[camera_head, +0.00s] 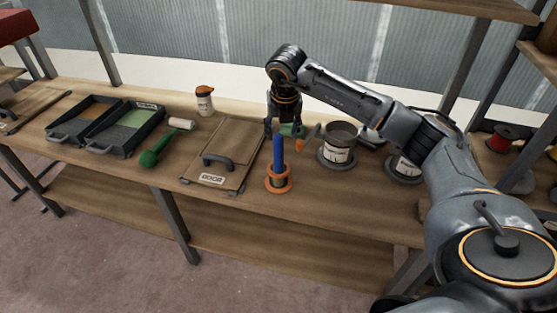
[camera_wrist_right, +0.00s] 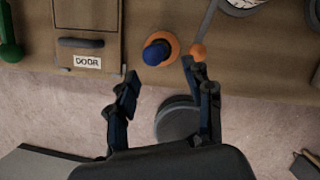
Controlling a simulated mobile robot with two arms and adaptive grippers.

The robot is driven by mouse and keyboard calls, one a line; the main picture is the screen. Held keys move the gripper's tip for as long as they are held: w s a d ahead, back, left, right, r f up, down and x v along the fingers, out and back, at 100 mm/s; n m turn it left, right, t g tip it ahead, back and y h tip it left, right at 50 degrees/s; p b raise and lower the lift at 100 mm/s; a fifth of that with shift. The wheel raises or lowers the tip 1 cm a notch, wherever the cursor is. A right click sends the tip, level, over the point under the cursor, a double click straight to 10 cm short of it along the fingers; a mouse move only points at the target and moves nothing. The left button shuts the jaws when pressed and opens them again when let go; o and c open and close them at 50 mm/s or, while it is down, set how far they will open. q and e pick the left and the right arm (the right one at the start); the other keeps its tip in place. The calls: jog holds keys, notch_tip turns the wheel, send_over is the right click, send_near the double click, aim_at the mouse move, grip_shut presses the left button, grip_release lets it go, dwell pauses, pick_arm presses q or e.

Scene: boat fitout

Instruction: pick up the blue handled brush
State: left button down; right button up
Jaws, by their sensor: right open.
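The blue handled brush (camera_head: 278,152) stands upright in an orange ring-shaped base near the front edge of the wooden workbench. In the right wrist view the blue handle (camera_wrist_right: 154,54) is seen from above, just beyond the fingertips and between their lines. My right gripper (camera_head: 284,128) points down behind the brush as seen from the head, its fingers apart and empty. Its spread fingers also show in the right wrist view (camera_wrist_right: 160,76). I cannot tell the exact gap to the handle. My left gripper is out of view.
A door panel (camera_head: 236,140) with a handle lies left of the brush. A grey can (camera_head: 338,145) stands close right. A shelf board (camera_head: 460,8) is above.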

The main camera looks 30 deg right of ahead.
aim_at(281, 140)
jog(key=x, duration=0.3)
jog(key=shift+w+f, duration=0.1)
jog(key=shift+f, duration=0.2)
jog(key=shift+w+f+p, duration=0.15)
jog(key=shift+f+p, duration=0.3)
jog(key=shift+p, duration=0.15)
jog(key=x, duration=0.1)
jog(key=p+x, duration=0.1)
jog(key=x, duration=0.1)
jog(key=shift+w+a+f+p, duration=0.2)
jog(key=shift+f+p, duration=0.1)
jog(key=shift+f, duration=0.05)
jog(key=shift+w+d+f, duration=0.1)
jog(key=shift+w+f, duration=0.05)
jog(key=shift+f, duration=0.3)
jog(key=shift+c, duration=0.2)
grip_shut()
